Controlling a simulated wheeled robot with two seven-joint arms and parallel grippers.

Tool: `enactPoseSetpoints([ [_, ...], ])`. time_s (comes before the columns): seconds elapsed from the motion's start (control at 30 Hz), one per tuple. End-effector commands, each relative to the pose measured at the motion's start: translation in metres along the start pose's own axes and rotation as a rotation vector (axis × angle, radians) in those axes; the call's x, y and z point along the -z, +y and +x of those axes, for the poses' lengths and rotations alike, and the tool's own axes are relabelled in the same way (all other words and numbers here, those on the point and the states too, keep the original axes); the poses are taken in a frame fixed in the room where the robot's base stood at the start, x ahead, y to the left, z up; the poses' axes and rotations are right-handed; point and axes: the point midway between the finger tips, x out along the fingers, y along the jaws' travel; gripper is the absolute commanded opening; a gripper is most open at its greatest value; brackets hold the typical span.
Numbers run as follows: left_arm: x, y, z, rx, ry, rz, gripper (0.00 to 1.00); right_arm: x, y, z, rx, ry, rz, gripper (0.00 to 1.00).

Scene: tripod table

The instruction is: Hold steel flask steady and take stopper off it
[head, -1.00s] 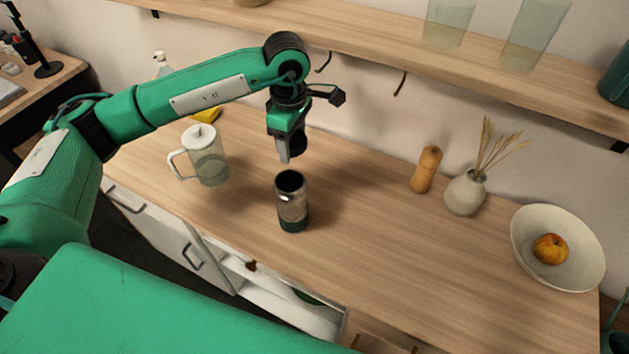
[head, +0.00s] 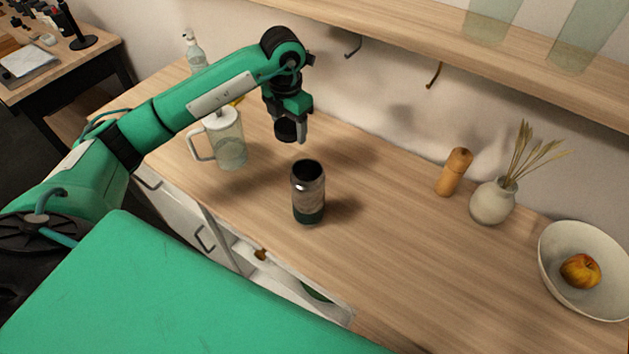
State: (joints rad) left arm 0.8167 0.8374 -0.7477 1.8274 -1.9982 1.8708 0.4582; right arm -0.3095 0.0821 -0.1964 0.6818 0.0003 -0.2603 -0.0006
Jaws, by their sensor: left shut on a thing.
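The steel flask (head: 308,193) stands upright on the wooden counter, with a dark green base and a dark open mouth at the top. My left gripper (head: 294,130) is above and behind the flask, slightly to its left, and apart from it. It is shut on a black round stopper (head: 286,131), which hangs clear of the flask. The far finger is partly hidden. My right gripper is not in view, and nothing grips the flask.
A lidded glass pitcher (head: 229,145) stands left of the flask, near my left forearm. A wooden mill (head: 454,172), a vase (head: 492,201) and a bowl (head: 557,272) with an apple stand to the right. A shelf (head: 420,39) runs above. Counter right of the flask is clear.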

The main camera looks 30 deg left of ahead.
Motion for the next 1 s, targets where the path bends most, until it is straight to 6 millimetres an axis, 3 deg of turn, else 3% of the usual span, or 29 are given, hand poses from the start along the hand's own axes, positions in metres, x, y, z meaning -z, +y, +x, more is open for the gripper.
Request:
enactPoseSetpoints([
  [0.3, 0.004, 0.016, 0.012, -0.001, -0.001, -0.277, 0.33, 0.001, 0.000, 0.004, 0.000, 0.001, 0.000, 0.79],
  [0.6, 0.006, 0.017, 0.058, -0.001, 0.003, -0.302, 0.33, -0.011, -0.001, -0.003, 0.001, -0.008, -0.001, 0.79],
  [1.0, 0.006, 0.016, 0.102, 0.000, 0.003, -0.299, 0.33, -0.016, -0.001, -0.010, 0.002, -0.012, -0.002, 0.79],
])
